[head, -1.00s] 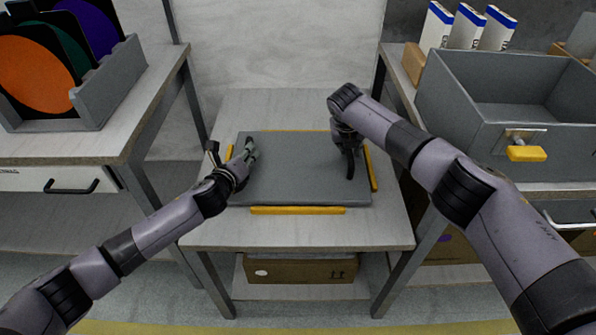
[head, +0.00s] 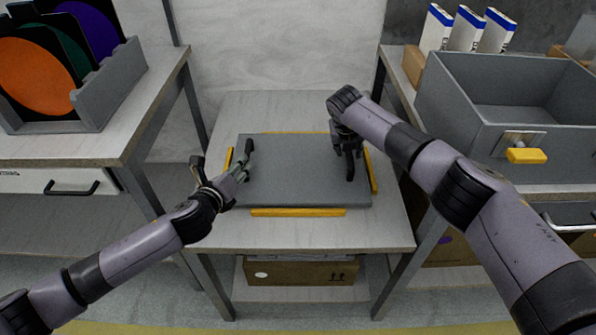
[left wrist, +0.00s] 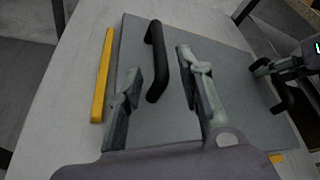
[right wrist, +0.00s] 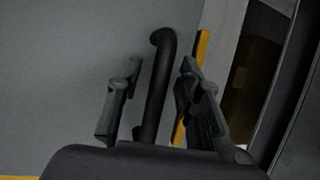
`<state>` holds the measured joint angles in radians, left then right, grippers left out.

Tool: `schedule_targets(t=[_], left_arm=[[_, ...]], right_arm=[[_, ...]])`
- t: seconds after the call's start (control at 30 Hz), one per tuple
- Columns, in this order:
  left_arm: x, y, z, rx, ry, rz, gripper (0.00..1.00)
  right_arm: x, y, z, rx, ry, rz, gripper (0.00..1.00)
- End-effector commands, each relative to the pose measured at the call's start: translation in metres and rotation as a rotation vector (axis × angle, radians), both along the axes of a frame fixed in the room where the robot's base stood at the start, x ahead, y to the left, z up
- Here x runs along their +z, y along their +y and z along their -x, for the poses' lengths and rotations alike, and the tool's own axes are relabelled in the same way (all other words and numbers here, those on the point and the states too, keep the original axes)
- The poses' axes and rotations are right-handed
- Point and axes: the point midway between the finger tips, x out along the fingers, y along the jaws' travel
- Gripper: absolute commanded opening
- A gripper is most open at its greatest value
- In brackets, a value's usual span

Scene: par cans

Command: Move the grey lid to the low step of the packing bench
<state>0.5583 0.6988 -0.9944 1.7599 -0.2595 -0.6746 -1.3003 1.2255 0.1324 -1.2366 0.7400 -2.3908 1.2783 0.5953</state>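The grey lid (head: 300,172) lies flat on the low light-topped step (head: 290,232) between yellow strips (head: 297,212). It has a black handle at each end. My left gripper (head: 219,168) is open at the lid's left end. In the left wrist view, the left handle (left wrist: 157,62) shows between its spread fingers, clear of both. My right gripper (head: 347,150) is over the right end, its fingers apart. In the right wrist view, the right handle (right wrist: 156,88) stands between the fingers with a gap on each side.
A higher bench at left (head: 150,100) holds a rack of coloured discs (head: 95,90). A higher surface at right bears a grey bin (head: 465,110) with a yellow latch (head: 526,155). A cardboard box (head: 300,271) sits on the shelf below the step.

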Motion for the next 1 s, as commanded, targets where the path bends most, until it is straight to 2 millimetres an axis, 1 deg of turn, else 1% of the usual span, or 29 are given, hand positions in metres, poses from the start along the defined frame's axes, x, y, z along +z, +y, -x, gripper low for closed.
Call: schedule_targets(t=[0.03, 0.1, 0.23, 0.4, 0.53, 0.67, 1.0], left_arm=[[0.002, 0.002, 0.009, -0.001, 0.001, -0.001, 0.34], [0.006, 0.005, 0.019, -0.001, 0.001, -0.001, 0.34], [0.011, 0.008, 0.034, 0.001, 0.001, 0.0, 0.34], [0.015, 0.01, 0.043, 0.001, 0.0, 0.0, 0.34], [0.016, 0.011, 0.044, 0.001, 0.0, 0.0, 0.34], [0.015, 0.01, 0.044, 0.001, 0.0, 0.0, 0.34], [0.015, 0.01, 0.044, 0.001, 0.0, 0.0, 0.34]], right_arm=[[0.0, 0.0, 0.0, 0.0, 0.0, 0.0, 0.34], [0.0, 0.0, 0.0, 0.0, 0.0, 0.0, 0.34], [0.0, 0.0, 0.0, 0.0, 0.0, 0.0, 0.34], [0.001, 0.0, 0.0, 0.0, 0.0, 0.0, 0.34], [0.008, 0.002, 0.002, 0.001, -0.001, -0.001, 0.34], [0.023, 0.005, 0.009, 0.002, -0.003, -0.001, 0.34], [0.085, 0.016, 0.035, 0.001, -0.003, 0.0, 0.34]])
